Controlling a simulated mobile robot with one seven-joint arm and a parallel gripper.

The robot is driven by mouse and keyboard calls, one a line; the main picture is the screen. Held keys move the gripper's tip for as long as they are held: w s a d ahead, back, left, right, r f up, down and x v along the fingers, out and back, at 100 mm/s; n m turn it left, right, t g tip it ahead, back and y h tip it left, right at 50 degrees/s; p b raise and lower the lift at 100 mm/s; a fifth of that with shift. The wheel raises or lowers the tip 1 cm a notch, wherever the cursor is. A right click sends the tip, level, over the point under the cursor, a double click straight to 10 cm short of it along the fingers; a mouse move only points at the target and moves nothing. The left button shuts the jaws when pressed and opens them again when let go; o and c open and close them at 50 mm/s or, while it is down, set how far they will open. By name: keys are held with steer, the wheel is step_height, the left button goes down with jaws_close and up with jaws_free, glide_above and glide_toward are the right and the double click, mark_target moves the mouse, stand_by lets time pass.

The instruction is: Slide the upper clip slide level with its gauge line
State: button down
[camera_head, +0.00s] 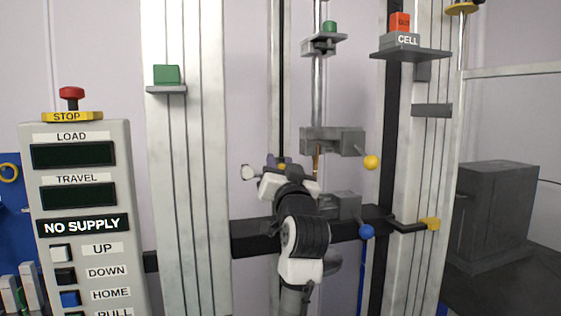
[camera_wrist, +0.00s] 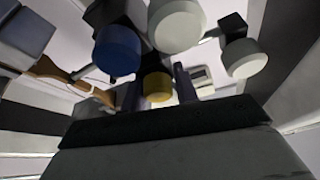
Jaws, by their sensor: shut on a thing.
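My gripper (camera_head: 278,168) is in front of the dark vertical rail at the middle of the machine. In the wrist view my gripper (camera_wrist: 157,92) has its two dark fingers closed around a yellow knob (camera_wrist: 157,84). The knob seems to belong to a clip slide, but I cannot tell whether it is the upper one. Only a speck of yellow shows in the head view. The orange specimen (camera_head: 316,162) hangs just right of the gripper, below the upper grip (camera_head: 328,140); it also shows in the wrist view (camera_wrist: 62,72). No gauge line can be made out.
A blue knob (camera_wrist: 118,50) and white knobs (camera_wrist: 177,25) crowd the fingers. The lower grip (camera_head: 342,204) with a blue ball handle (camera_head: 367,232) is close right of my arm. A yellow ball (camera_head: 371,162) sticks out above. The control panel (camera_head: 80,140) stands left.

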steer(key=shift+d, duration=0.1)
steer(key=c, duration=1.2)
jaws_free()
steer(key=shift+s, duration=0.1)
steer(key=shift+s+f, duration=0.2)
steer(key=shift+s, duration=0.1)
steer(key=b+v, duration=0.5)
steer(key=v, duration=0.8)
steer(key=shift+r, duration=0.15)
